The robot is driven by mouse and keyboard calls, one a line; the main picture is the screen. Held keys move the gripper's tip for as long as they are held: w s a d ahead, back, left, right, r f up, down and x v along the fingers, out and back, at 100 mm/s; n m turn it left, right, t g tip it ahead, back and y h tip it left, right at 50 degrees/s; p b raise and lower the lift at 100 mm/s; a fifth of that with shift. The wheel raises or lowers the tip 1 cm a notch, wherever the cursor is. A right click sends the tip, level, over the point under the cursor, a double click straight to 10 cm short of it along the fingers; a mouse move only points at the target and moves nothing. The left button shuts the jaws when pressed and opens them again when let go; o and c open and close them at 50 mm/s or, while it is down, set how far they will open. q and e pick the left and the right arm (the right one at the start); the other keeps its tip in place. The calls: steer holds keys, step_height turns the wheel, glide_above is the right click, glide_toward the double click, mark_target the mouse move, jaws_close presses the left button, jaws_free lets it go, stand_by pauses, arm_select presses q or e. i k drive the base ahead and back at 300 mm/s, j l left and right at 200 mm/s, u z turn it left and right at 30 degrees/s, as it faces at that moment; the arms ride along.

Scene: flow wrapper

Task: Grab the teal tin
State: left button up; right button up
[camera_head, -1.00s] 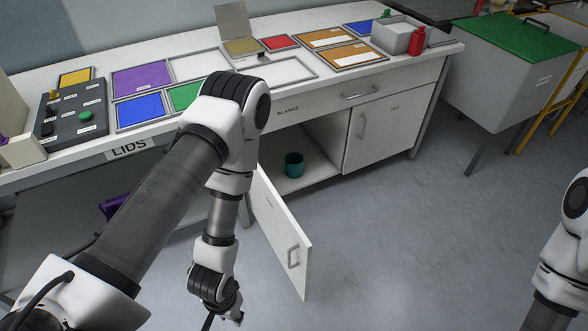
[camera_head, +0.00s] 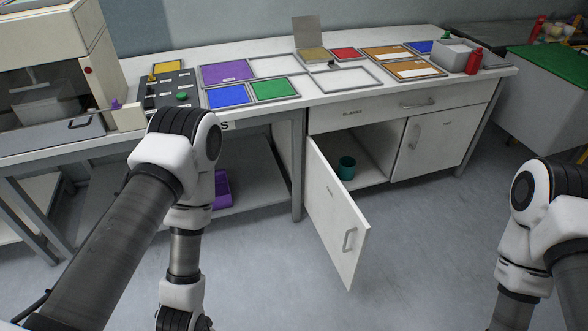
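The teal tin (camera_head: 347,168) stands upright inside the open cabinet, on its floor behind the open door. It looks like a small open-topped cylinder. My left arm comes in from the left and hangs down in front of the bench, left of the cabinet. Its gripper is below the picture edge. My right arm shows at the right edge, and its gripper is also out of the picture. Nothing covers the tin from this view.
The cabinet door (camera_head: 338,212) is swung open towards me, left of the opening. The right cabinet door (camera_head: 428,143) is shut. A purple bin (camera_head: 221,189) sits on the lower shelf. Coloured trays, a control box (camera_head: 171,90) and a red bottle (camera_head: 473,62) are on the bench. The floor ahead is clear.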

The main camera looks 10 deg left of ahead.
mark_target(347, 164)
steer(key=i+l+u, duration=0.7)
steer(key=l+u, duration=0.15)
steer(key=i+l+u, duration=0.25)
steer(key=l, duration=0.25)
steer(key=i+l, duration=0.15)
steer(key=l, duration=0.25)
steer(key=i+l, duration=0.1)
steer(key=l, duration=0.3)
steer(key=i+l, duration=0.15)
steer(key=l, duration=0.3)
steer(key=i+l, duration=0.1)
steer(key=l, duration=0.3)
steer(key=i+l, duration=0.15)
steer(key=l, duration=0.25)
steer(key=i+l, duration=0.15)
steer(key=l, duration=0.25)
steer(key=i+l, duration=0.1)
steer(key=l, duration=0.35)
steer(key=i+l, duration=0.15)
steer(key=l, duration=0.25)
